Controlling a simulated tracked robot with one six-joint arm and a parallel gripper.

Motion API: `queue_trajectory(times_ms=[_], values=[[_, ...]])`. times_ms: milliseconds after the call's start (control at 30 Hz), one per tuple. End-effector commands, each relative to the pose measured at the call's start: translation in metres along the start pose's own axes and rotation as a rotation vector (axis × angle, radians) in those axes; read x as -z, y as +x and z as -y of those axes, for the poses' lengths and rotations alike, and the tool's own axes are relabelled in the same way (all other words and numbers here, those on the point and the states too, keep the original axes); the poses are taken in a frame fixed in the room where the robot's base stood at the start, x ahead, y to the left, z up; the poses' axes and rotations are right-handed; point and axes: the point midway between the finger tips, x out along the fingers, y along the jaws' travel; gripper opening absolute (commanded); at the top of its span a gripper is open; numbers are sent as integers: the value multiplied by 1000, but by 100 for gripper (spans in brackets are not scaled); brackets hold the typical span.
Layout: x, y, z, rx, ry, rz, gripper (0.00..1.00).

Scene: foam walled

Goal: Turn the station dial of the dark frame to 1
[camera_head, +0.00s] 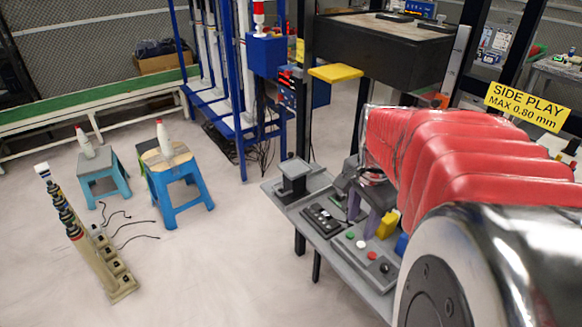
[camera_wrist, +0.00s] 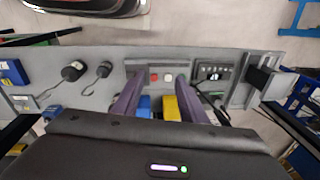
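The dark frame (camera_head: 306,110) has black uprights around a grey bench (camera_head: 345,262). I cannot pick out its station dial or read any setting on it. A black control box with a small display (camera_wrist: 213,72) is on the bench in the wrist view; it also appears in the head view as a dark box (camera_head: 321,219). My gripper (camera_head: 363,212) is over the bench. In the wrist view its two purple-grey fingers (camera_wrist: 160,80) are spread apart with nothing held. Red and white buttons show beyond and between the fingertips.
A yellow block (camera_wrist: 171,108) and a blue block (camera_wrist: 143,107) lie near the fingers. Two black round pieces with cables (camera_wrist: 73,71) are on the bench left in the wrist view. A dark overhead box (camera_head: 385,45) hangs above. Stools (camera_head: 175,180) stand on the floor left.

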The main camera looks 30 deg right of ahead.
Motion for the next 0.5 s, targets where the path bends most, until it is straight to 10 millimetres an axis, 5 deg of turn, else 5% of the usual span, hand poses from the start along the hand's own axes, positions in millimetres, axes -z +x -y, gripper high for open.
queue_trajectory(times_ms=[200, 500], values=[[61, 26, -26, -88, 380, 37, 39], [88, 37, -42, -128, 570, 50, 39]])
